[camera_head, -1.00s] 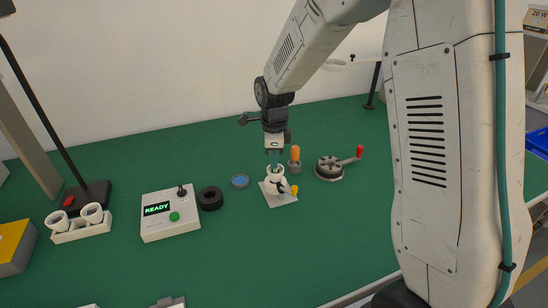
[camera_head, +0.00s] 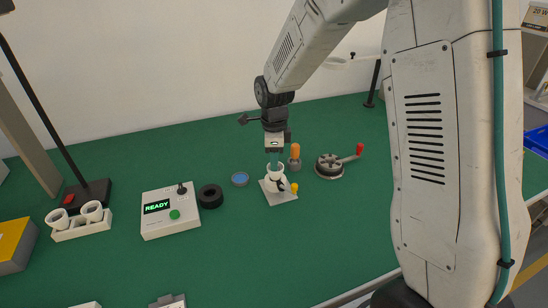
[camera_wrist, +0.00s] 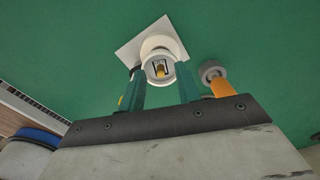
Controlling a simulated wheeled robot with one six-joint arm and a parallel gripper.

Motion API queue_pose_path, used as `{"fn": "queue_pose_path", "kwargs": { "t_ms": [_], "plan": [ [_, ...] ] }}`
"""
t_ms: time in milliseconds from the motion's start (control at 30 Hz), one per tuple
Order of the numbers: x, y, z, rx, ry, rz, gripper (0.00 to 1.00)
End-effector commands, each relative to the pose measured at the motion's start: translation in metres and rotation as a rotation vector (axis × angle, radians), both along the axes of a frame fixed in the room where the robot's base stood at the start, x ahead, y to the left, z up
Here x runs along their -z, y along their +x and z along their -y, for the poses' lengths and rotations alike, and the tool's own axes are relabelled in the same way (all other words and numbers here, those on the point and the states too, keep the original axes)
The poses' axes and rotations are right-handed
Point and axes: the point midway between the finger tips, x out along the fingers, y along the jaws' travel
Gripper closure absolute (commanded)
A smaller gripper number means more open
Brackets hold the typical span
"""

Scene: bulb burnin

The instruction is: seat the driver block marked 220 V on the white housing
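The white housing (camera_head: 276,170) stands mouth up on a square white base plate (camera_head: 282,199), with a yellow-tipped clamp (camera_head: 294,187) at its side. My gripper (camera_head: 274,163) points straight down just above the housing. In the wrist view my gripper (camera_wrist: 160,68) has its two teal fingers apart, one on either side of the housing mouth (camera_wrist: 152,44). A small dark square part with a yellow middle (camera_wrist: 160,69) shows within the white ring; neither finger visibly touches it. I cannot tell whether it is the driver block, and no 220 V mark is readable.
An orange-handled tool (camera_head: 295,152) stands close behind the housing. A round press with a red-knobbed lever (camera_head: 330,164) is to the right. A blue disc (camera_head: 240,180), a black ring (camera_head: 210,197), a tester reading READY (camera_head: 170,212) and a cup rack (camera_head: 82,231) are left.

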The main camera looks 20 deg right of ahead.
Motion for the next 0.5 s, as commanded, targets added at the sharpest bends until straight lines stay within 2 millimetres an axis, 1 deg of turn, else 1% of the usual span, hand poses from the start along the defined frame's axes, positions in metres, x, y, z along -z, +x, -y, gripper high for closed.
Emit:
{"fn": "queue_pose_path", "kwargs": {
  "t_ms": [133, 233, 500],
  "plan": [
    [-0.001, 0.0, 0.0, 0.0, 0.0, 0.001, 0.67],
    [-0.009, 0.001, 0.0, 0.0, 0.0, 0.002, 0.67],
    [-0.054, 0.001, 0.0, 0.0, 0.0, 0.004, 0.67]
  ]
}}
